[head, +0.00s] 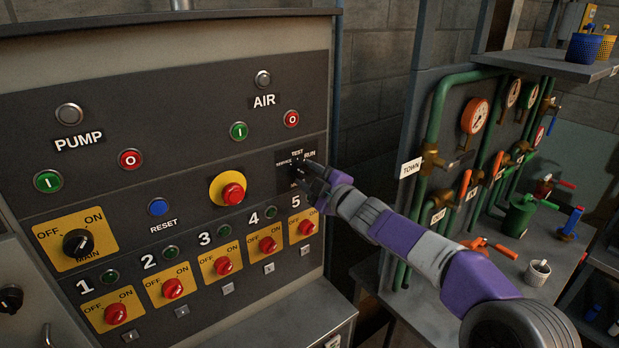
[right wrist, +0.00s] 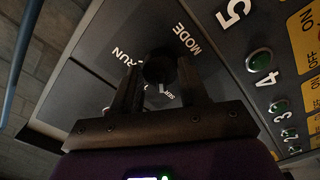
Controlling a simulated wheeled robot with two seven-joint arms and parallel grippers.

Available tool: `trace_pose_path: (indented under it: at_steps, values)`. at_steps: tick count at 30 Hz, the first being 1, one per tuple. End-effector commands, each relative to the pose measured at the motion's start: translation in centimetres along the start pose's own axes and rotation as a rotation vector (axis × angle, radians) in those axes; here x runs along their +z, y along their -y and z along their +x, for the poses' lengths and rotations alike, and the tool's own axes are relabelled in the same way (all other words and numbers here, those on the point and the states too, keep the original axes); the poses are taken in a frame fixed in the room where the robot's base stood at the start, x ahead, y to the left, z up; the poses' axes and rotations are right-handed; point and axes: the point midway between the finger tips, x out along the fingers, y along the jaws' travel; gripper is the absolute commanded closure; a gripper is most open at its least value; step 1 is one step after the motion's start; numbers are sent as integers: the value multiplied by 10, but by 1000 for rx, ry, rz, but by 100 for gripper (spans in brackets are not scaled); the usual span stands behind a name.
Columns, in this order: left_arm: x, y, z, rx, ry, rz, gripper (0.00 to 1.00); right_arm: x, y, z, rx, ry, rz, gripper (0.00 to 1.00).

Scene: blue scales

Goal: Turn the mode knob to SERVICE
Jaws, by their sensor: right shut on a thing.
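The mode knob (right wrist: 158,68) is a dark round knob on the upper right of the dark control panel (head: 200,118). In the head view, TEST is above it, RUN to its right and SERVICE (head: 284,163) to its left. My right gripper (head: 306,170) reaches in from the right and covers most of the knob there. In the right wrist view, the right gripper (right wrist: 158,85) has its two fingers shut on the knob's sides. A short white mark shows between the fingers, facing small lettering partly hidden by the gripper. I cannot tell the exact setting. My left gripper is out of view.
Red knobs on yellow plates, such as number 5 (head: 305,227), stand close below. A red button on a yellow collar (head: 220,189) is to the left. Green pipes (head: 437,118) with gauges and a bench (head: 440,290) lie to the right.

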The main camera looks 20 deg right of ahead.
Motion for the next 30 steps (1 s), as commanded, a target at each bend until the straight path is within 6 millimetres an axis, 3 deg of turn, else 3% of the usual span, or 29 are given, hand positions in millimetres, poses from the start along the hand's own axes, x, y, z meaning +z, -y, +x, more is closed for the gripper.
trace_pose_path:
  at_steps: [10, 11, 16, 25, 30]
  values:
    - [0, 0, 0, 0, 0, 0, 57, 1, 1, 0, -2, 2, -7, 87]
    - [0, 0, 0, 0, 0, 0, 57, 1, 1, 0, -2, 2, -7, 55]
    - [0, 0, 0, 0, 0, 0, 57, 1, 0, 0, -1, 2, -6, 31]
    - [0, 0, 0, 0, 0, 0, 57, 0, 0, -2, 0, 1, -5, 31]
    - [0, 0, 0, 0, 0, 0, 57, 0, -1, -21, 1, 3, -6, 31]
